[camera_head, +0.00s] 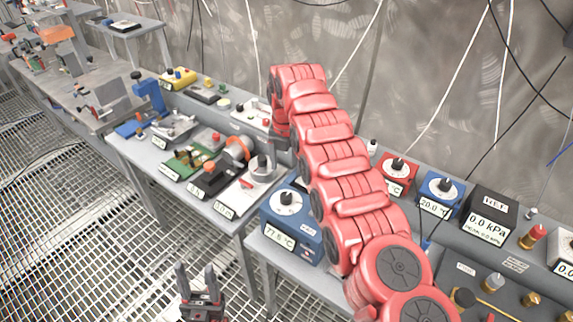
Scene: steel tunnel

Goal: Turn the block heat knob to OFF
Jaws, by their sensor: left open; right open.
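A blue box (306,244) with a 77.6 °C display stands at the front of the bench. On its top is a black knob (287,198) on a white dial. It looks like the block heat control, but I cannot read a name or the dial marks. My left gripper (197,272) is open and empty at the bottom of the view, left of and apart from this box, over the floor grating. My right arm crosses above the bench, covering the area right of the box. My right gripper (283,148) points down behind the knob, apart from it; its fingertips are mostly hidden.
A device with a white base (243,196) stands left of the blue box. A red box (398,175), a second blue box (440,195) reading 20.0 °C and a black pressure gauge box (488,213) stand to the right. Cables hang along the wall.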

